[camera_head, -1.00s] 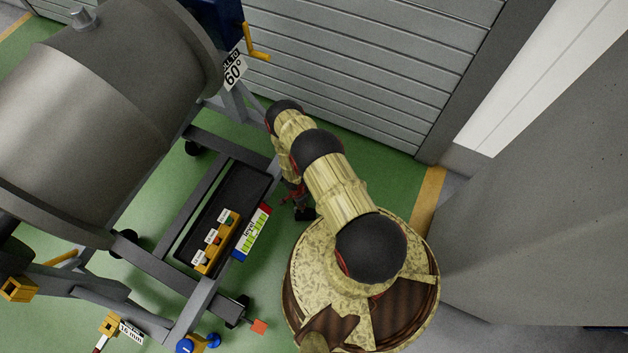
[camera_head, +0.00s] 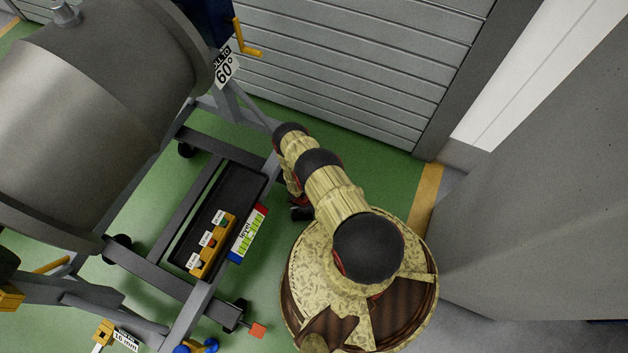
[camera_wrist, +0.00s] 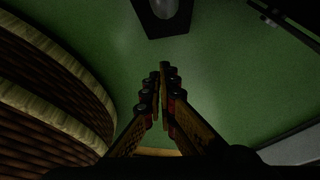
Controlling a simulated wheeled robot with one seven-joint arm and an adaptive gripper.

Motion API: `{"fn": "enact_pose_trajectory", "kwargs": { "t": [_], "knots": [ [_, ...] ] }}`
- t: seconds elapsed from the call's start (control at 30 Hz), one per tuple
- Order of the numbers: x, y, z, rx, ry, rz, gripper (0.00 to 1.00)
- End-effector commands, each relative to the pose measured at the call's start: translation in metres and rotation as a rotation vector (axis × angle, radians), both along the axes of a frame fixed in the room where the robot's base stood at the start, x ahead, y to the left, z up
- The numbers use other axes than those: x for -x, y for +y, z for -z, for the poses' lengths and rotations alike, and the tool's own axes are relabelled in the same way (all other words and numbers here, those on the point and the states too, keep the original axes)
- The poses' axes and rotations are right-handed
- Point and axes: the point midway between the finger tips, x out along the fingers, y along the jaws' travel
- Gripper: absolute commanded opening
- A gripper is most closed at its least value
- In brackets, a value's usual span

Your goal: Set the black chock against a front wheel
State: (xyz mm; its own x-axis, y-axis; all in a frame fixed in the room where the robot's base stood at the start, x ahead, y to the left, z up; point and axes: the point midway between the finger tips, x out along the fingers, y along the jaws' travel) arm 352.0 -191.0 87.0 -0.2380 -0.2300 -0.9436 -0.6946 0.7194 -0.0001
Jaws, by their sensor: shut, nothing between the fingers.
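My gripper (camera_wrist: 159,72) is shut and empty in the wrist view, its fingertips together over the green floor. A black, square-edged object with a grey rounded part (camera_wrist: 163,14) lies beyond the fingertips at the top edge, cut off by the frame; I cannot tell if it is the chock. In the head view my arm hides most of the gripper, and a small dark shape shows beside the arm over the floor. Dark stand wheels show at the back (camera_head: 187,150), at the left (camera_head: 118,246) and at the near corner (camera_head: 236,317). No chock is clearly identifiable.
The grey engine stand (camera_head: 200,305) carries a large metal drum (camera_head: 90,90) and a black tray (camera_head: 180,250) with a yellow block. A small orange-red block (camera_head: 257,330) sticks out at its near corner. A shutter (camera_head: 350,70) stands behind; a grey wall is right.

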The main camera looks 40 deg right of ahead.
Motion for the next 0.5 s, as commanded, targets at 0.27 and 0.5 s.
{"fn": "enact_pose_trajectory", "kwargs": {
  "t": [0.27,0.5],
  "knots": [
    [-0.011,0.009,0.027,0.000,-0.002,-0.005,0.00],
    [-0.022,0.021,0.026,0.000,0.000,-0.002,0.00]
  ]
}}
